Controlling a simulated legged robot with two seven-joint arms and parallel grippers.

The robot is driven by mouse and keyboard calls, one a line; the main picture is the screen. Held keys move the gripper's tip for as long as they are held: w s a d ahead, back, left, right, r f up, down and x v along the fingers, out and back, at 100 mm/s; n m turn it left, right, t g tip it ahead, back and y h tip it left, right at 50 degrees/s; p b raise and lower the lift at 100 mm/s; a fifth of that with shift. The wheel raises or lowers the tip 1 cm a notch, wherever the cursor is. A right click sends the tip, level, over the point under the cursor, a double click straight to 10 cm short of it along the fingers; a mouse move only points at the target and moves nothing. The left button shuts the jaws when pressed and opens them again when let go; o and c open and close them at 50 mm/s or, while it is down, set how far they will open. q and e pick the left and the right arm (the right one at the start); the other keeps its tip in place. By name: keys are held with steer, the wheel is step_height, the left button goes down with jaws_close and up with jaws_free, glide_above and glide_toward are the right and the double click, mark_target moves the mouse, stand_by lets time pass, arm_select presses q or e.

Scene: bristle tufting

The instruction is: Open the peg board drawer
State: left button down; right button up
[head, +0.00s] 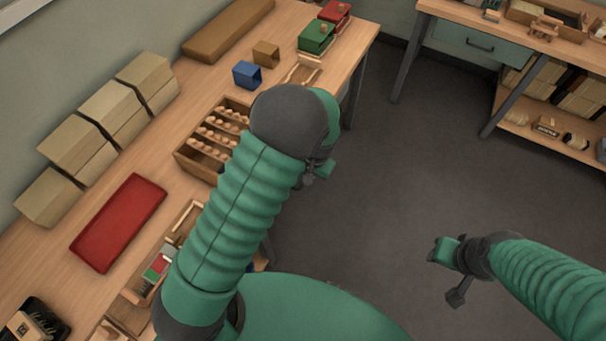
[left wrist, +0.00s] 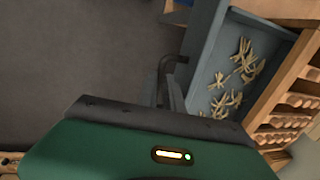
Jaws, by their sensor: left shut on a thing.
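The drawer (left wrist: 205,45) shows in the left wrist view as a blue-grey box, pulled out from under the wooden bench. Pale bristle-like bundles lie on its floor. Its dark bar handle (left wrist: 168,68) stands out from the front panel. My left gripper (left wrist: 168,95) is shut on this handle; its fingers are partly hidden behind my wrist housing. The peg board (head: 208,142), a wooden frame with rows of pegs, sits on the bench above the drawer. In the head view my left arm hides the drawer. My right gripper (head: 447,272) hangs over open floor, away from the bench.
The bench (head: 165,195) carries a red mat (head: 118,222), cardboard boxes (head: 110,112), a blue cup (head: 246,74) and red and green boxes (head: 316,37). Another bench with a closed drawer (head: 470,42) stands at the back right. The dark floor between is clear.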

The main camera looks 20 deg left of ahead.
arm_select(q)
steer(key=c, duration=1.5)
jaws_free()
steer(key=shift+w, duration=0.15)
steer(key=d+r, duration=0.3)
steer(key=r, duration=1.3)
steer(key=shift+r, duration=0.2)
steer(key=s+a+f+t+h, duration=0.1)
steer(key=s, duration=0.6)
steer(key=s+a+f+n+t+h, duration=0.1)
steer(key=s+a+f, duration=0.1)
steer(key=s, duration=0.5)
steer(key=shift+a+f, duration=0.3)
